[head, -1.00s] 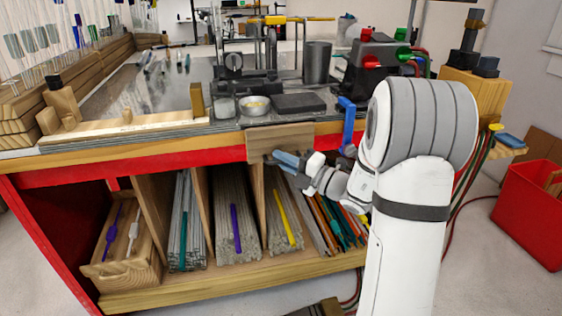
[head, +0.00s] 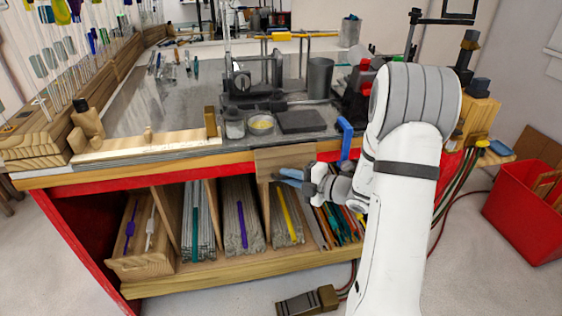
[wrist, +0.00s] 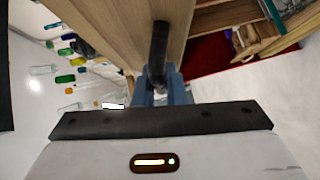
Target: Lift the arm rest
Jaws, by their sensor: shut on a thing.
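The arm rest appears to be the plain wooden panel (head: 284,160) that hangs at the front edge of the workbench, below the top. In the wrist view the wooden board (wrist: 115,22) fills the upper middle, with a dark curved handle (wrist: 159,42) on it. My gripper (head: 290,177) has blue fingers and is at the panel's lower edge in the head view. In the wrist view my gripper (wrist: 161,90) is shut on the dark handle. The fingers hide the handle's near end.
The bench top (head: 150,105) holds small bowls, a dark block and torch gear near the front. A blue bracket (head: 346,138) stands right of the panel. Shelves below hold bundles of glass rods (head: 240,220). A red bin (head: 525,215) stands right; a foot pedal (head: 308,301) lies on the floor.

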